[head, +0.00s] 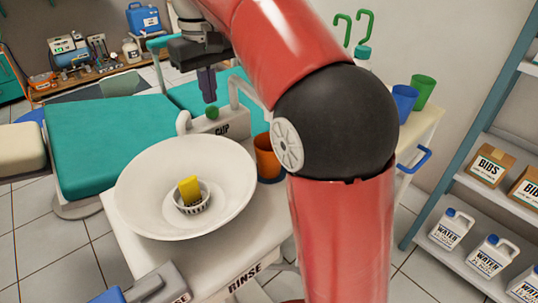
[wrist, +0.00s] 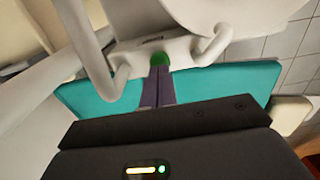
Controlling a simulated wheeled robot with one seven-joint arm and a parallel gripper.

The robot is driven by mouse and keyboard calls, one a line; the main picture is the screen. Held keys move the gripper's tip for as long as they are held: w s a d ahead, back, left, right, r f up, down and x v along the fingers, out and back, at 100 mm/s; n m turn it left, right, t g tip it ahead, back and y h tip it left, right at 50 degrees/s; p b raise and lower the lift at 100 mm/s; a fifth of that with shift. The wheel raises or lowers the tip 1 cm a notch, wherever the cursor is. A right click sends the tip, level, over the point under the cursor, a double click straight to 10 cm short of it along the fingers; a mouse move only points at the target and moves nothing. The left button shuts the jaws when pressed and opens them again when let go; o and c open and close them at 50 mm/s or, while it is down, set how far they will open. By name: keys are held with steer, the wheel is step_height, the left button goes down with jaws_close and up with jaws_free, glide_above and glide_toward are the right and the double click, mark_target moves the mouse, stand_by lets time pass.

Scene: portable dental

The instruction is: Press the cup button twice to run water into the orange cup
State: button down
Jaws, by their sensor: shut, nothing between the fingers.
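The green cup button (head: 212,112) sits on top of the white block labelled CUP (head: 222,127), behind the white basin. In the wrist view the green button (wrist: 159,59) shows just beyond my fingertips. My gripper (head: 208,100) is shut and empty, pointing down just above the button; I cannot tell whether it touches. The closed fingers also show in the wrist view (wrist: 157,70). The orange cup (head: 266,157) stands upright right of the block on a dark round base, partly hidden by my arm. A white spout (head: 240,82) arches beside it.
The white basin (head: 150,160) holds a strainer with a yellow block (head: 189,190). A teal dental chair (head: 90,140) lies behind left. Blue (head: 404,100) and green (head: 422,92) cups stand on a cart at right. Shelves with BIBS boxes (head: 490,165) and water jugs stand far right.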

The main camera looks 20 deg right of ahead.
steer(key=shift+f+b, duration=0.75)
steer(key=shift+f, duration=0.5)
steer(key=shift+r, duration=0.1)
steer(key=shift+r+p, duration=1.25)
steer(key=shift+p, duration=0.2)
steer(key=shift+f, duration=0.15)
